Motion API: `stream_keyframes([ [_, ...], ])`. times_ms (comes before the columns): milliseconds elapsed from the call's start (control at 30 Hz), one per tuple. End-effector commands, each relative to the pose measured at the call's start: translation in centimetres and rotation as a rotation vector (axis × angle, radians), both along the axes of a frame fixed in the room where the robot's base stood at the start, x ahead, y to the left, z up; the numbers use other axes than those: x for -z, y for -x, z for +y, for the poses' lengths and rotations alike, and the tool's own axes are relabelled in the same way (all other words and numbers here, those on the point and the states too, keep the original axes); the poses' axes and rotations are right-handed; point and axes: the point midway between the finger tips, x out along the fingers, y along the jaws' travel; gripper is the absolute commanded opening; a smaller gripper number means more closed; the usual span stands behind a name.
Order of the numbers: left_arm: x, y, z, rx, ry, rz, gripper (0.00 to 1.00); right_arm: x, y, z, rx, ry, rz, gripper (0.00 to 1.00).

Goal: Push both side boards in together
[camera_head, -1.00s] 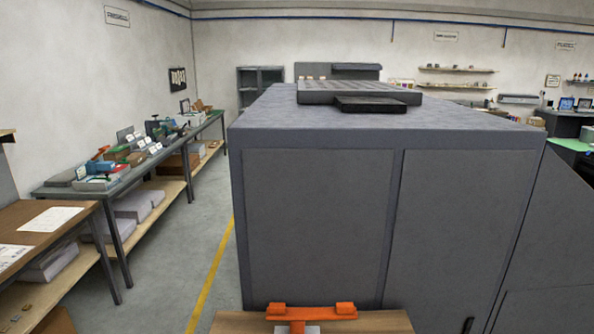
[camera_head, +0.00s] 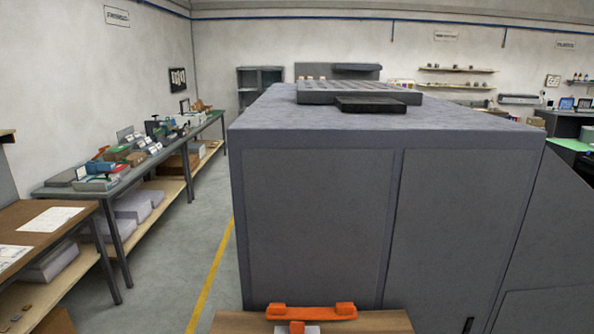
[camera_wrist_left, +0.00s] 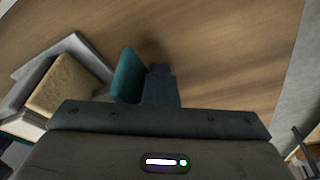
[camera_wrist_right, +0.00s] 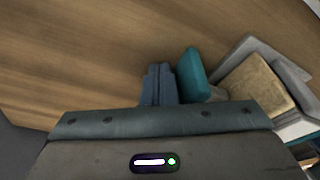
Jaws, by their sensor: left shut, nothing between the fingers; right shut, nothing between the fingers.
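Two teal boards, which I take for the side boards, stand on the wooden table: one in the left wrist view (camera_wrist_left: 127,76), one in the right wrist view (camera_wrist_right: 190,73). Between them is a tan block with grey parts beside it, seen in the left wrist view (camera_wrist_left: 60,86) and the right wrist view (camera_wrist_right: 258,86). My left gripper (camera_wrist_left: 161,72) is shut and empty, close on the outer side of its teal board. My right gripper (camera_wrist_right: 159,70) is shut and empty, close outside the other. I cannot tell whether either touches. The head view shows neither gripper.
A bench (camera_head: 60,188) with several items runs along the left.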

Motion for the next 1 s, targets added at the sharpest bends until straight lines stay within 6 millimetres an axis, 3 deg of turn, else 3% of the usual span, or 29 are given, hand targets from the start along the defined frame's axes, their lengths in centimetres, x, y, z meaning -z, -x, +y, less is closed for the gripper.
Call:
stream_keyframes([
  [1000,0.0,0.0,-0.7,0.000,0.002,0.000,0.00,0.0,0.0,1.1,0.000,-0.001,0.000,0.00],
])
